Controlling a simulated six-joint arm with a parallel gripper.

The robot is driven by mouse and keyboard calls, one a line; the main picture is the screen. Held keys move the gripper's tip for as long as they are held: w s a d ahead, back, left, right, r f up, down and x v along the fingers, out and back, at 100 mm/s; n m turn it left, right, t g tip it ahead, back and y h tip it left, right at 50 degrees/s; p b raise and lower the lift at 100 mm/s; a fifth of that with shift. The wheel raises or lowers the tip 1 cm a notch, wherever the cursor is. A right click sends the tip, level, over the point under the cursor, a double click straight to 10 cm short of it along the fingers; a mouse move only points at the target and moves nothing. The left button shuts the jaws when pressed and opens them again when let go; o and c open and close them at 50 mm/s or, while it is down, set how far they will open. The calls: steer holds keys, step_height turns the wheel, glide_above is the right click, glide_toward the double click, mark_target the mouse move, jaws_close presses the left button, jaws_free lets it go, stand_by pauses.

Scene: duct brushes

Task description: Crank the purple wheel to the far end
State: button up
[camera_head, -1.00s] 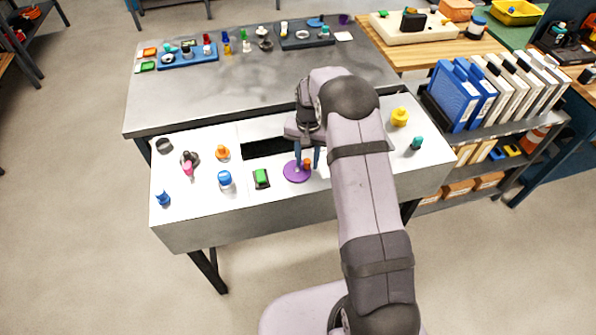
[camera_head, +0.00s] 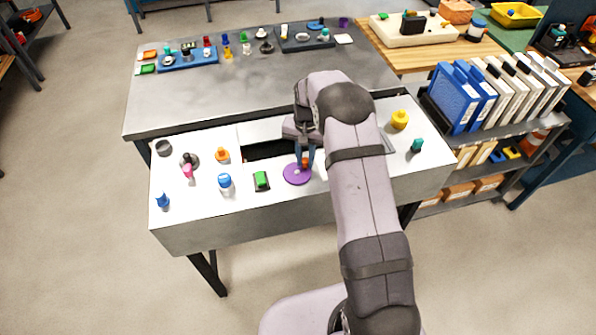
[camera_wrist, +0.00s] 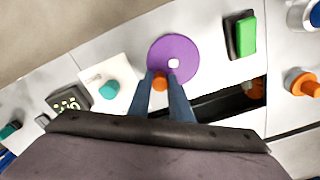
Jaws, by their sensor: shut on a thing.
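The purple wheel (camera_head: 292,174) lies flat on the white panel of the bench, in front of my gripper (camera_head: 305,160). In the wrist view the wheel (camera_wrist: 185,48) shows a white hub and a small orange crank handle (camera_wrist: 160,83) near its rim. My gripper (camera_wrist: 162,88) has its two blue fingers on either side of that handle, shut on it. The fingertips hide part of the handle.
A dark slot (camera_head: 265,151) opens in the panel behind the wheel. A green switch (camera_head: 261,179) stands left of the wheel, with a blue-capped knob (camera_head: 225,182) further left. A teal knob (camera_wrist: 108,90) sits on a white plate on the wheel's other side.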

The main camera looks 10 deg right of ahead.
steer(key=shift+w+a, duration=0.4)
steer(key=shift+w, duration=0.15)
steer(key=shift+a, duration=0.1)
steer(key=shift+w+a, duration=0.25)
steer(key=shift+a, duration=0.25)
stand_by(0.4)
